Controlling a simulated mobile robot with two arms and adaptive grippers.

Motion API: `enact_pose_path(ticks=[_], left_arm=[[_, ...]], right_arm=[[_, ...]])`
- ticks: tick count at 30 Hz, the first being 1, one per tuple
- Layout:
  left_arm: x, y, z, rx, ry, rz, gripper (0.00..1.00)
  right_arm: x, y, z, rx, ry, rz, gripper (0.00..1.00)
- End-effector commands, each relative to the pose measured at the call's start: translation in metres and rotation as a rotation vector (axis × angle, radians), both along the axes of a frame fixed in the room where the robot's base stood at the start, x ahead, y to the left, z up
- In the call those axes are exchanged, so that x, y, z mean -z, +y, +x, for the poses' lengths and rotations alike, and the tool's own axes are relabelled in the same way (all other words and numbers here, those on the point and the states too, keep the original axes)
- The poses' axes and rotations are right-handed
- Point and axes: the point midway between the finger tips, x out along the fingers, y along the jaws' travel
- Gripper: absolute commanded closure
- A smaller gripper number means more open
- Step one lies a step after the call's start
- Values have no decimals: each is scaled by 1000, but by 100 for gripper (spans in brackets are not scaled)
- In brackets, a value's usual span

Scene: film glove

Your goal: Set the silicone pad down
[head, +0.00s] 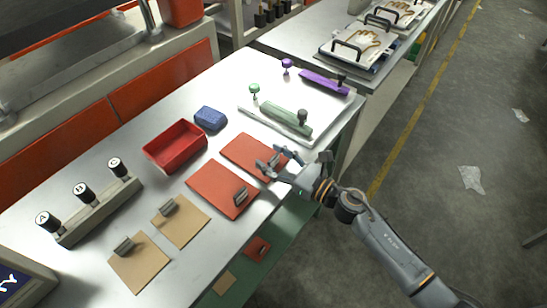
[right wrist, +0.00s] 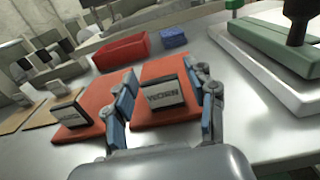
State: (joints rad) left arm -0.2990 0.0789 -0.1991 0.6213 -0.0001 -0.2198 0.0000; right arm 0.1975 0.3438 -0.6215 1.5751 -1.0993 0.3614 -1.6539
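Two flat orange-red pads lie on the metal table, the far one (head: 240,150) and the near one (head: 215,185). The far pad also shows in the right wrist view (right wrist: 163,68), with an upright block (right wrist: 165,94) marked WORN on it. The near pad carries a similar block, its label hard to read. My right gripper (head: 269,161) is over the right part of the far pad. In the right wrist view its fingers (right wrist: 168,108) are spread on either side of the WORN block, which appears beyond them; contact cannot be told. My left gripper is not in view.
A red bin (head: 175,147) and a blue block (head: 210,118) stand behind the pads. Two tan pads (head: 180,228) with clips lie at near left, beside a rack of black knobs (head: 90,205). A white plate with a green bar (head: 285,118) is beyond.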

Motion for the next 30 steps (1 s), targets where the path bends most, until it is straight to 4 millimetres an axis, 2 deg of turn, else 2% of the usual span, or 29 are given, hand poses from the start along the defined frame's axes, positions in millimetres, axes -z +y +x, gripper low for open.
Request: enact_pose_path(ticks=[11,24,30], left_arm=[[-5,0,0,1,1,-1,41],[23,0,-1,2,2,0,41],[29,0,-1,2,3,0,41]], right_arm=[[-4,-1,-1,1,1,-1,41],[2,-72,-53,0,2,-2,41],[-1,-93,-67,1,1,0,41]])
